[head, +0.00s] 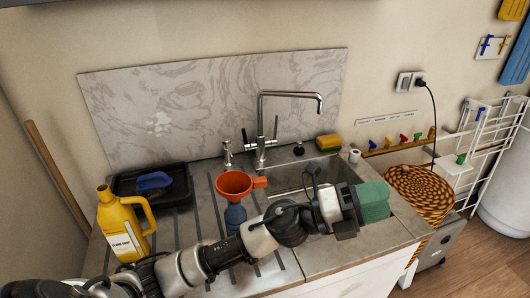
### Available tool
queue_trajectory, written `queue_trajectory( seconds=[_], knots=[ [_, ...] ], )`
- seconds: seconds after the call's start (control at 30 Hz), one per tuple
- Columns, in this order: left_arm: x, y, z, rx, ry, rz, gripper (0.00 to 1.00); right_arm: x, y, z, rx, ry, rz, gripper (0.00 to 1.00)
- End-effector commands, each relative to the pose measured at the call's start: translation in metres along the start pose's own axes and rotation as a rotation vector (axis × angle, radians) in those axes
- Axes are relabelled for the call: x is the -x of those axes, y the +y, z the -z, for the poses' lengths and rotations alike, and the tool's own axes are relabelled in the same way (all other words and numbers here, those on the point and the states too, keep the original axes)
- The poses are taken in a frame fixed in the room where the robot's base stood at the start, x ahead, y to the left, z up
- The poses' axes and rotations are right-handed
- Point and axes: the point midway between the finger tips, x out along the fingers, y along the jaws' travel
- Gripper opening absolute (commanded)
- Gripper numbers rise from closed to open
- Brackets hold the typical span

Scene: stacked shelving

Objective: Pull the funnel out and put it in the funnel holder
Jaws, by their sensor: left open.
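An orange funnel (235,183) stands upright with its spout in the neck of a blue bottle (235,214) on the ribbed drainer. Its handle tab points right. My left arm crosses in front and hides the bottle's base. My left gripper (349,209) is open, to the right of the funnel and apart from it, over the sink's front right. A green block (373,201) shows right at the gripper; I cannot tell whether they touch. I cannot make out for sure which thing is the funnel holder. My right gripper is not in view.
A yellow jug (122,225) stands left of the bottle. A black tray (124,187) with a blue item lies behind it. The tall tap (262,140) rises behind the sink (290,180). A rail with coloured pegs (398,144) and a white rack (480,145) are at right.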

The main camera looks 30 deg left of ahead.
Motion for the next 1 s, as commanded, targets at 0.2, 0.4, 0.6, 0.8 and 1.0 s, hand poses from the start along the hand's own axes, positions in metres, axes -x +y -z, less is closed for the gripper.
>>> queue_trajectory(
  seconds=[0.2, 0.4, 0.6, 0.8, 1.0],
  knots=[
    [0.01, 0.034, 0.003, -0.476, 0.633, -0.298, 0.53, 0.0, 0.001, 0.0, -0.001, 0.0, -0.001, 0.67],
    [0.084, 0.054, -0.072, -0.722, 1.079, -0.799, 0.53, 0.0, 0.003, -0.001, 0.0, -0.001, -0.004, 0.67],
    [0.16, 0.019, -0.152, -0.725, 1.291, -1.277, 0.53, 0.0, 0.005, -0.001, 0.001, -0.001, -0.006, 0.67],
    [0.192, -0.007, -0.18, -0.667, 1.343, -1.479, 0.53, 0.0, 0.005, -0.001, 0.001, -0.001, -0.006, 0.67],
    [0.202, 0.006, -0.178, -0.654, 1.352, -1.498, 0.53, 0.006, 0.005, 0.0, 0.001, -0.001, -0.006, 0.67]
  ],
)
